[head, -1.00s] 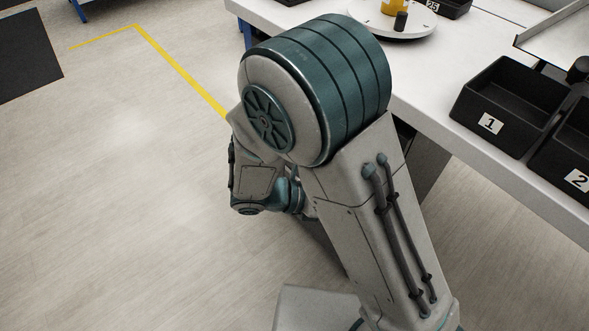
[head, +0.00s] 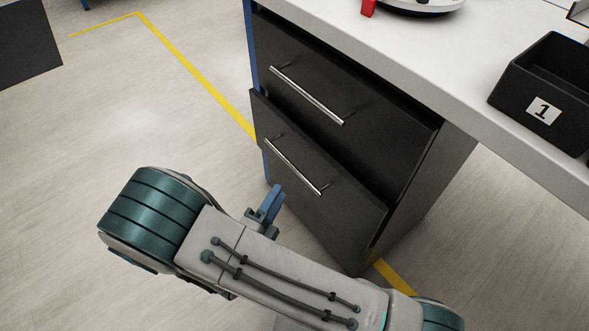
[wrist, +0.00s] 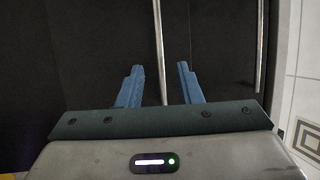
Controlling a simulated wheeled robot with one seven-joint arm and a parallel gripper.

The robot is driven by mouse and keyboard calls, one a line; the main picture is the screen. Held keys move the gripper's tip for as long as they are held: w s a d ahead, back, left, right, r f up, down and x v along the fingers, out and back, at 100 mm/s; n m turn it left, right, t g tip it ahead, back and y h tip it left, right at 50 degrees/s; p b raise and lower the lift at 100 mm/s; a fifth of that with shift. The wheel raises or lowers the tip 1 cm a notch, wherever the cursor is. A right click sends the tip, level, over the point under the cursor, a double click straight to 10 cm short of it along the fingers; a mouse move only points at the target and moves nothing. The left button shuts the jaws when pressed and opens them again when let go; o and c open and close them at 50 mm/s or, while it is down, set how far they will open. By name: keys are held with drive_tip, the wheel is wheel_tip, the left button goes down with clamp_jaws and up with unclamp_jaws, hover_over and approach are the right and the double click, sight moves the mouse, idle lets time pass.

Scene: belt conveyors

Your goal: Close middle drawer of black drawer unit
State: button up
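The black drawer unit (head: 425,190) stands under the white worktop. In the head view its upper drawer front (head: 380,120) has a silver bar handle (head: 307,95). The drawer front below it (head: 335,205) stands out a little from the unit and has its own bar handle (head: 292,167). Any drawer lower down is hidden. My gripper (head: 272,203) is in front of this lower visible drawer, just below its handle in the picture. In the wrist view the blue fingers (wrist: 160,68) are apart, with a handle bar (wrist: 158,35) showing between them. Contact cannot be told.
A second bar (wrist: 261,45) shows at the right of the wrist view. On the worktop (head: 440,75) are a black bin marked 1 (head: 515,97), a red object (head: 368,8) and part of a round stand. The floor left of the unit is clear, with a yellow line (head: 190,70).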

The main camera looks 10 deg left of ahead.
sight(294, 167)
drive_tip(key=b+x, duration=0.2)
drive_tip(key=x, duration=0.7)
drive_tip(key=shift+w+d, duration=0.1)
clamp_jaws()
